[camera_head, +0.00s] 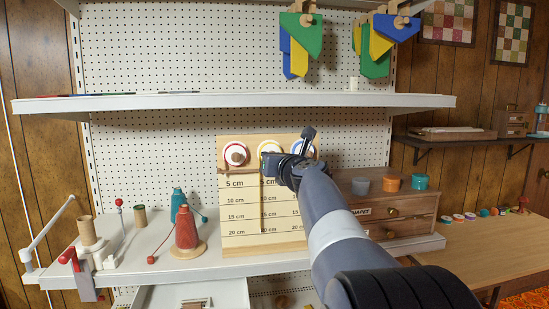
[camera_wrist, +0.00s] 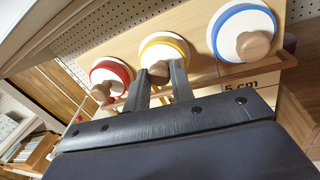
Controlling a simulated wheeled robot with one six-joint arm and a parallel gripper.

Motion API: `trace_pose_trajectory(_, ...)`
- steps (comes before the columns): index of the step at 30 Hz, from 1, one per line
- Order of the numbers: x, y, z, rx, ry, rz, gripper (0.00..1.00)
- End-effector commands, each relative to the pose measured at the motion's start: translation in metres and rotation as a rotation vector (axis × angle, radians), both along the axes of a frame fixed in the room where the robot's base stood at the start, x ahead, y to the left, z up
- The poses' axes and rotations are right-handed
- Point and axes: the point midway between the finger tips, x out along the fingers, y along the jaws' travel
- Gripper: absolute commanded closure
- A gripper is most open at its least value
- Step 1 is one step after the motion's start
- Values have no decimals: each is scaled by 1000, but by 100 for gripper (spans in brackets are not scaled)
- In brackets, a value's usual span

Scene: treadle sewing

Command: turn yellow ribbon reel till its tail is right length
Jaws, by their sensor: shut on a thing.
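The yellow-rimmed white reel (camera_head: 270,146) is the middle one of three on a wooden board (camera_head: 240,243) marked in cm. My gripper (camera_head: 268,162) is at the reel's front. In the wrist view its two fingers (camera_wrist: 159,78) are closed on the knob, one on each side. The arm covers part of the board's right side. A thin vertical line runs down the scale below the yellow reel; I cannot tell whether it is ribbon.
A red reel (camera_head: 235,153) sits left and a blue reel (camera_wrist: 245,33) right, both close to my fingers. A shelf (camera_head: 200,103) runs above the board. A red thread cone (camera_head: 187,228) stands left. Drawers (camera_head: 408,215) with small pots stand right.

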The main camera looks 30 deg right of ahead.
Motion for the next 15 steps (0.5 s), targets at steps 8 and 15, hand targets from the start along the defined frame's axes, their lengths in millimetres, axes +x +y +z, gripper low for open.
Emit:
trace_pose_trajectory(8, 0, 0, -2, 210, -60, -1, 100)
trace_pose_trajectory(15, 0, 0, -1, 325, -94, 0, 100)
